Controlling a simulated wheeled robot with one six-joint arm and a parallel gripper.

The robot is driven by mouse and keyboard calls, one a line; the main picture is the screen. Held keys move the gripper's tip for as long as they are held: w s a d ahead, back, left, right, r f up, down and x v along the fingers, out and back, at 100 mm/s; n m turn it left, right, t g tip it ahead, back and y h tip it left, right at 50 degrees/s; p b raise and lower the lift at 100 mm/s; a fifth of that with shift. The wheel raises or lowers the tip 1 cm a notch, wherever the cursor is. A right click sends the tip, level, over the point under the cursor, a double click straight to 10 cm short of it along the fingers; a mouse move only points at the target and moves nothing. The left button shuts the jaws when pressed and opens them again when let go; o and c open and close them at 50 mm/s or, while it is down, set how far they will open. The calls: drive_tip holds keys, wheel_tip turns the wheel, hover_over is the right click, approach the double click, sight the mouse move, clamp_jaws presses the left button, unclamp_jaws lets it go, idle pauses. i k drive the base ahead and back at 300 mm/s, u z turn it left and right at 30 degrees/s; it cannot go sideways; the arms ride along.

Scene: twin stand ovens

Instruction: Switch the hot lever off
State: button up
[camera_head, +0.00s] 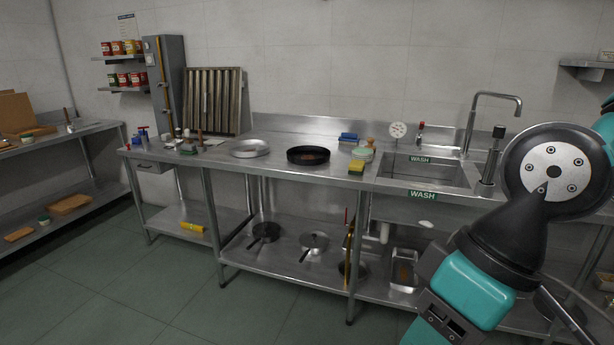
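A small upright fitting with a red top (421,127) stands at the back left of the sink (432,174). It may be the hot lever, but it is too small to tell or to read its position. A tall metal faucet (490,97) curves up behind the sink, to the right of the red-topped fitting. A dark-topped upright fitting (498,132) stands at the sink's right side. My arm fills the right side of the view, in front of the counter's right part. My gripper's fingertips do not show.
The steel counter (278,140) holds a black pan (308,155), a pale round dish (250,148) and a yellow sponge (356,167). A lower shelf (280,268) holds several pans. A round white dial (397,130) is behind the sink. Green floor (110,275) is clear in front.

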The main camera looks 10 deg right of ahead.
sight(421, 125)
drive_tip(key=i, duration=2.35)
drive_tip(key=u, duration=1.2)
drive_tip(key=i, duration=0.5)
drive_tip(key=z, duration=2.55)
